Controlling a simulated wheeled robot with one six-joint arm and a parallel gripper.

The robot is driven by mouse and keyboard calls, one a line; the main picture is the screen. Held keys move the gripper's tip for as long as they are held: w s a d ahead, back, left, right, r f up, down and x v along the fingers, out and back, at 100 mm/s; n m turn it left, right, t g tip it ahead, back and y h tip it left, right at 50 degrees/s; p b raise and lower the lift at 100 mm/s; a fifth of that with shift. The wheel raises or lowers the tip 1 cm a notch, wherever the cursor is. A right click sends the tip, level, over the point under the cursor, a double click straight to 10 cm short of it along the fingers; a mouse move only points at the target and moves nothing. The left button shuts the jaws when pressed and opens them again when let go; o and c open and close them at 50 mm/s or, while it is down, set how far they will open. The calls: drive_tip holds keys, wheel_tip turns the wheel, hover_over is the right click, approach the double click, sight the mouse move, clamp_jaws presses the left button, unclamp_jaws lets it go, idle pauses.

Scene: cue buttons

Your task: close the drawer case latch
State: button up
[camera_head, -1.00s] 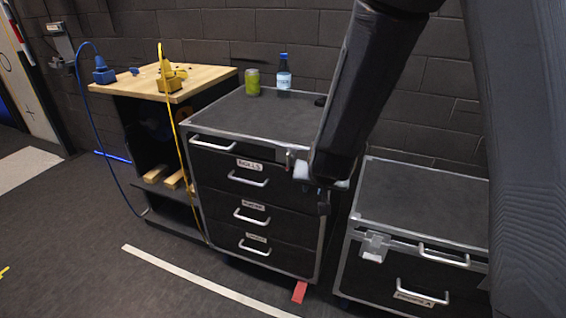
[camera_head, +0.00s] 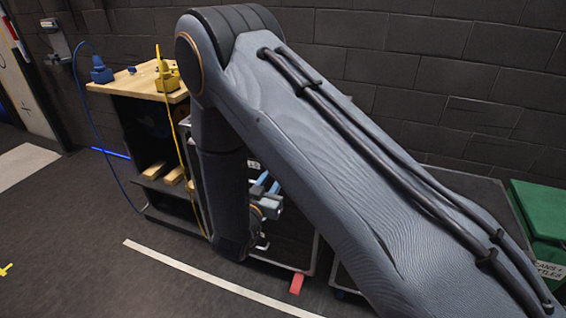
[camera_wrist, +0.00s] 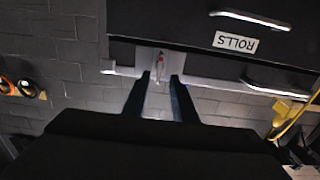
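The drawer case (camera_head: 303,240) is dark with metal edges and is mostly hidden behind my arm in the head view. In the wrist view its front appears upside down, with a drawer labelled ROLLS (camera_wrist: 236,41). The latch (camera_wrist: 160,62), a small metal piece with a red spot, shows at the case's edge. My gripper (camera_wrist: 160,84) is open, its two dark fingers apart, with the latch appearing between or just beyond the tips. I cannot tell whether they touch it. My gripper also shows in the head view (camera_head: 264,187), in front of the case.
A wooden-topped bench (camera_head: 138,84) with a yellow tool (camera_head: 167,78) and a blue tool (camera_head: 101,71) stands to the left. A green bin (camera_head: 540,215) stands at the far right. A red tag (camera_head: 297,284) lies on the floor by the case.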

drive_tip(key=p+x, duration=0.1)
drive_tip(key=x, duration=0.5)
drive_tip(key=shift+w, duration=0.3)
drive_tip(key=shift+d, duration=0.1)
clamp_jaws()
